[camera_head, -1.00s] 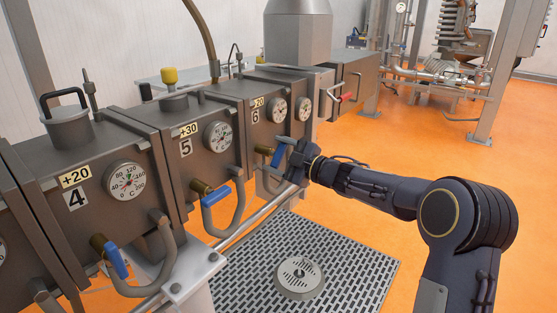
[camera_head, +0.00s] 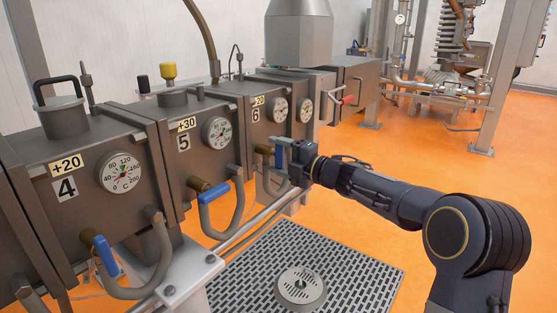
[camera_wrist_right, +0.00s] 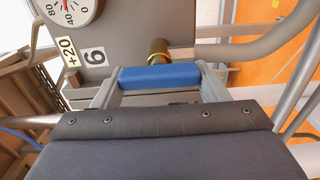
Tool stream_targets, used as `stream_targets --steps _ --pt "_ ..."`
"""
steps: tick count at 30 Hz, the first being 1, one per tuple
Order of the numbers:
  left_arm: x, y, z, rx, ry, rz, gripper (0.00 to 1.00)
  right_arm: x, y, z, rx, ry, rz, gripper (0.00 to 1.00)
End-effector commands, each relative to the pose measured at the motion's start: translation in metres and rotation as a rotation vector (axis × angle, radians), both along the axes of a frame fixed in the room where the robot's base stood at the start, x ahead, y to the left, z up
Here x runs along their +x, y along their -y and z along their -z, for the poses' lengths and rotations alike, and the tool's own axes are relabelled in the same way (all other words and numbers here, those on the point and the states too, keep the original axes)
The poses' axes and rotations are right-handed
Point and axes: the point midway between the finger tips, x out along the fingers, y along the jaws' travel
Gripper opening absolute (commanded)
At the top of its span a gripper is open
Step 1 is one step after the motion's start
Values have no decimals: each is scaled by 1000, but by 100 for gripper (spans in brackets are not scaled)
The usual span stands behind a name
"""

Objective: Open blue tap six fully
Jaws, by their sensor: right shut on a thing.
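Blue tap six is a blue lever (camera_head: 279,157) on a brass stem, low on the front of the dark metal box labelled 6 (camera_head: 255,114). In the right wrist view the lever (camera_wrist_right: 158,77) lies across the picture between my two fingers, with the brass stem (camera_wrist_right: 158,50) behind it. My right gripper (camera_head: 286,155) is shut on this lever in front of box 6. The gripper hides part of the lever in the head view. My left gripper is not in view.
Box 5 has its own blue tap (camera_head: 214,192), and box 4 has another (camera_head: 105,255). Curved grey pipes (camera_head: 236,200) stand out below the boxes. A perforated metal grate (camera_head: 345,262) lies below my right arm. Open orange floor (camera_head: 440,160) is at the right.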

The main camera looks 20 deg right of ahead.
Motion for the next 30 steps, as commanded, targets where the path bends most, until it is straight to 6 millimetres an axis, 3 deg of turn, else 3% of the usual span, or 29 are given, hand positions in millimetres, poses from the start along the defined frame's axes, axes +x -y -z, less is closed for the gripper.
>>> stream_targets --steps 17,18,22,30 --pt "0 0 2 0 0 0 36 0 0 2 -27 16 -1 44" --pt "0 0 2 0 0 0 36 0 0 2 -26 15 -1 72" --pt "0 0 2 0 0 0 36 0 0 2 -25 15 -1 89" --pt "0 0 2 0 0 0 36 0 0 1 -23 16 0 89"
